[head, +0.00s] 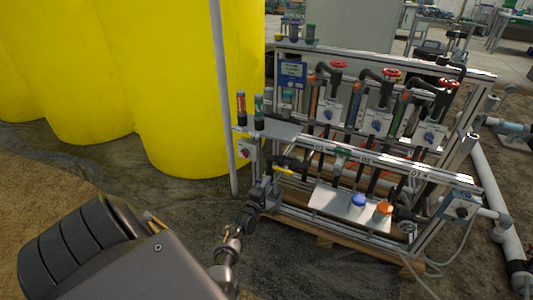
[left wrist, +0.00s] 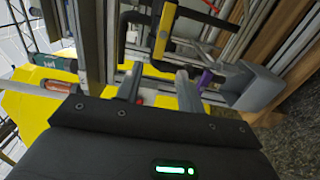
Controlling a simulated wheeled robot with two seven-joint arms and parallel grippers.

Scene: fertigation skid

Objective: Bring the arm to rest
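My left arm (head: 120,255) fills the lower left of the head view. My left gripper (head: 231,246) shows only partly past it, in front of the left end of the skid. In the left wrist view my left gripper (left wrist: 159,84) has its two metal fingers apart, with nothing between them. A yellow valve handle (left wrist: 164,28) lies beyond the fingertips; it also shows in the head view (head: 283,170). Whether the fingers touch any part of the skid is hard to tell. My right gripper is in neither view.
The skid frame (head: 390,163) carries red-handled valves (head: 391,73) and a white tray (head: 330,200) with blue and orange caps. A pale upright pole (head: 223,100) and yellow tanks (head: 180,80) stand left of it. A grey cup-shaped part (left wrist: 255,88) is right of my fingers. Dark floor is open in front.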

